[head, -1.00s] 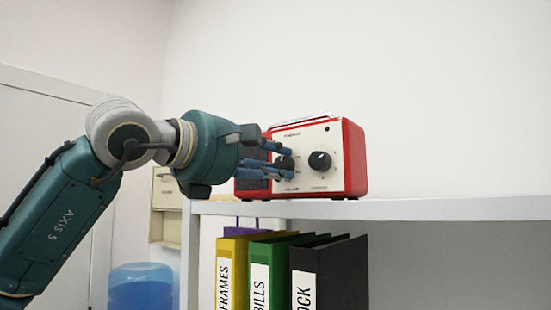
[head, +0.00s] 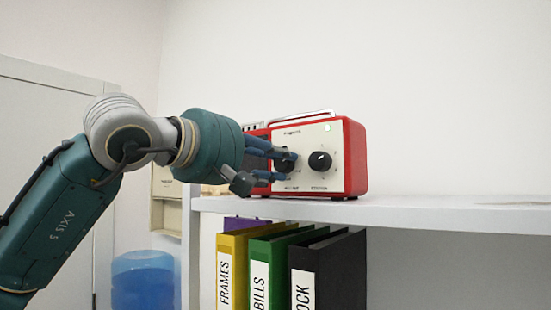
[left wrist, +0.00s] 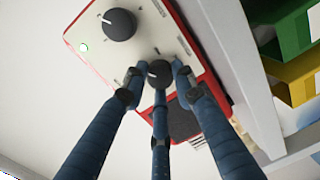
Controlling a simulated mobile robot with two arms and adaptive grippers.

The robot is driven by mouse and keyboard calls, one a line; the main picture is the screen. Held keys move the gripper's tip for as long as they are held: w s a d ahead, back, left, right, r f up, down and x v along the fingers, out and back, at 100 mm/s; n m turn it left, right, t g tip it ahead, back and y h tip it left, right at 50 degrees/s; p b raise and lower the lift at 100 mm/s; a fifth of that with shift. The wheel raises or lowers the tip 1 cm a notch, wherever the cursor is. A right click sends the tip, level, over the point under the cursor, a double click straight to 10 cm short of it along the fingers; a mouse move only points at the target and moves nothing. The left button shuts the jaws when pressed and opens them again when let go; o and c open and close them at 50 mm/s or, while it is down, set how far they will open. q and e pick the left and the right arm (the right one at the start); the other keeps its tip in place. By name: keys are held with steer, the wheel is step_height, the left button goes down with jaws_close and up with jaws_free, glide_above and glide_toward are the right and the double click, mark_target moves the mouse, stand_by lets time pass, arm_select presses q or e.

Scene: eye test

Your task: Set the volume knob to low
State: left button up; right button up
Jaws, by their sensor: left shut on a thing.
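A red radio (head: 355,158) with a cream front panel stands on the shelf. In the left wrist view the gripped knob (left wrist: 159,74) sits between the fingertips, and the right knob (left wrist: 119,24) is free. A small light (left wrist: 84,47) glows green. My right gripper is not in view.
The white shelf (head: 440,208) is clear to the right of the radio. Below it stand a yellow binder (head: 233,250), a green binder (head: 262,245) and a black binder (head: 335,270). A blue water bottle (head: 142,285) is at lower left.

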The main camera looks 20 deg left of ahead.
arm_select(q)
steer(key=shift+f, duration=0.2)
stand_by(0.4)
steer(key=o, duration=1.1)
steer(key=shift+o, duration=0.3)
steer(key=shift+a+r, duration=0.1)
steer(key=shift+a, duration=0.05)
steer(key=shift+s+a+r, duration=0.1)
steer(key=shift+s, duration=0.25)
steer(key=v, duration=1.1)
